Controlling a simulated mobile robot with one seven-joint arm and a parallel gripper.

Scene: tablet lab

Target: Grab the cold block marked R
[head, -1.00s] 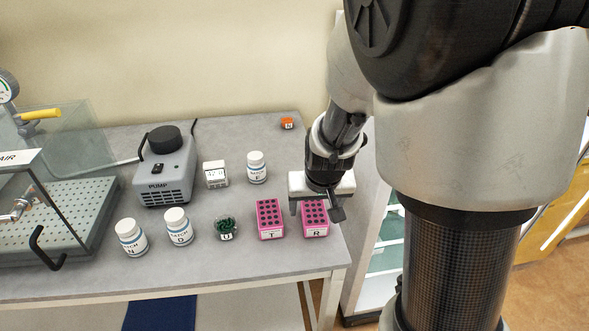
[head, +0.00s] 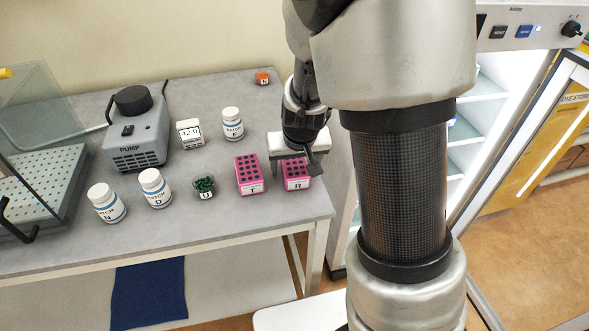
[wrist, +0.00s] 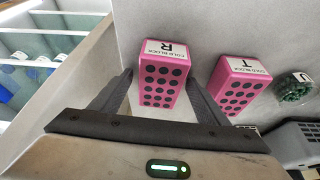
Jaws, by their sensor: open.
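The cold block marked R (head: 297,184) is a pink block with dark round wells on top, near the table's right end. In the wrist view the R block (wrist: 164,72) shows its white label and wells between my two fingers. My gripper (head: 312,165) is open, above and just behind the block in the head view, and hides part of its top. In the wrist view my gripper (wrist: 160,78) has one finger on each side of the block, with no clear contact. A matching pink block marked T (head: 249,175) stands just left of it.
A glass beaker of green pieces marked U (head: 204,188), white bottles D (head: 155,188), N (head: 106,204) and F (head: 232,124), a timer (head: 190,133) and a pump (head: 138,135) share the table (head: 240,217). A small orange item (head: 262,78) sits at the back.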

